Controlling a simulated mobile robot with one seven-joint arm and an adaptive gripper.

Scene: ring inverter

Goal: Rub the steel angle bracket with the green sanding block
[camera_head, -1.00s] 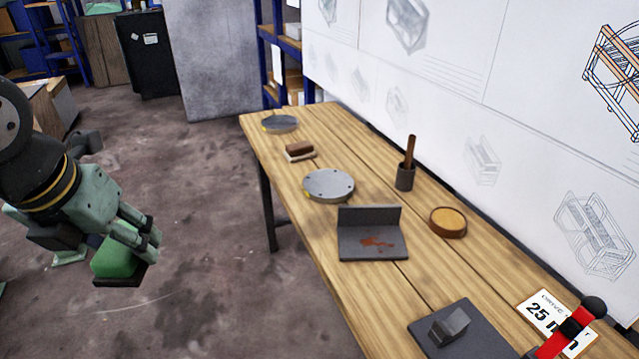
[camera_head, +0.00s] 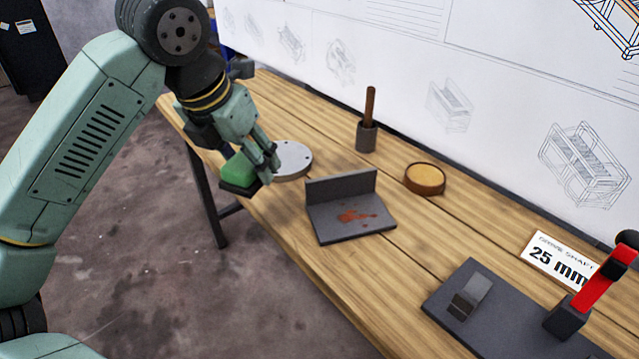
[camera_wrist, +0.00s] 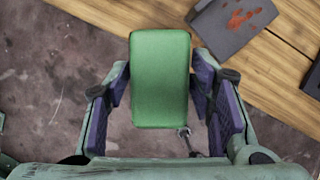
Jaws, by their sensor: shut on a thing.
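The steel angle bracket (camera_head: 345,205) is dark grey with an upright back plate. It stands on the wooden bench, with reddish-brown rust spots (camera_head: 355,215) on its flat base. My gripper (camera_head: 262,170) is shut on the green sanding block (camera_head: 240,170), which has a dark underside. The block is held in the air near the bench's front edge, left of the bracket and apart from it. In the wrist view the green block (camera_wrist: 160,80) sits between the fingers, and part of the bracket (camera_wrist: 232,22) shows at the upper right.
A grey round flange (camera_head: 292,158) lies behind the block, partly hidden by my gripper. A pot with a wooden handle (camera_head: 367,135) and a round tan-topped dish (camera_head: 425,178) stand behind the bracket. A dark plate with a red-handled tool (camera_head: 600,285) is at right.

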